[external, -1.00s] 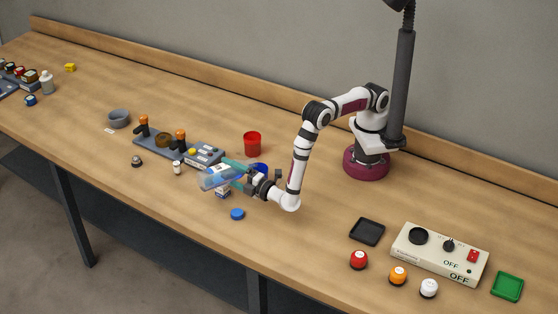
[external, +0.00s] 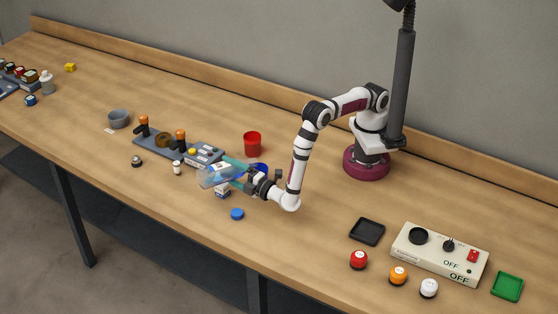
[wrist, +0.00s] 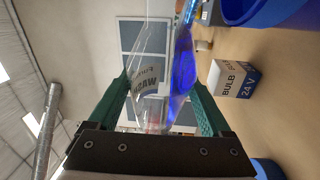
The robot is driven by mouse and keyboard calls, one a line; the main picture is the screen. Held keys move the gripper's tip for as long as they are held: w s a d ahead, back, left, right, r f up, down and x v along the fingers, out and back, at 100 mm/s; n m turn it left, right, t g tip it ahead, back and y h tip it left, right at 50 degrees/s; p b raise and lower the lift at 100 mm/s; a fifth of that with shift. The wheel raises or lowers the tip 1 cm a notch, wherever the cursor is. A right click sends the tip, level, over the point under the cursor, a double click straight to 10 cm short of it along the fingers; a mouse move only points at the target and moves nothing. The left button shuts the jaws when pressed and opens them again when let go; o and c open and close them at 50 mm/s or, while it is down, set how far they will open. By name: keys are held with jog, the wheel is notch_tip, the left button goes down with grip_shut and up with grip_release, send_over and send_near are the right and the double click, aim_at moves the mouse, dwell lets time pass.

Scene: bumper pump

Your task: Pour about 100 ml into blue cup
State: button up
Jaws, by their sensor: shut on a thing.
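In the external view the bottle (external: 214,176) extends left from the gripper (external: 239,178), above the table. The blue cup (external: 262,168) stands behind the gripper, partly hidden by it. It also shows at the top right of the wrist view (wrist: 268,12). I cannot tell whether liquid is leaving the bottle.
A bulb box (wrist: 232,84) stands below the bottle. A blue cap (external: 237,214) lies in front of the gripper. A red cup (external: 252,144) stands behind. A grey panel with orange-topped levers (external: 178,148) is at the left. Table between the gripper and black tray (external: 367,231) is clear.

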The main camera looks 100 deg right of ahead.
jog(key=shift+r, duration=0.1)
dwell(0.3)
jog(key=shift+w+a+n+y, duration=0.1)
jog(key=shift+w+n+y, duration=0.1)
jog(key=shift+n, duration=0.35)
jog(key=shift+w+n+y, duration=0.1)
jog(key=shift+n+y, duration=0.1)
jog(key=shift+n, duration=0.35)
jog(key=shift+w+n+g, duration=0.1)
jog(key=shift+n+g, duration=0.3)
jog(key=shift+n, duration=0.3)
jog(key=shift+w+a+f+n, duration=0.15)
jog(key=shift+f+n, duration=0.15)
jog(key=shift+f, duration=0.15)
jog(key=shift+r+n+g+y, duration=0.15)
jog(key=shift+n+g+y, duration=0.15)
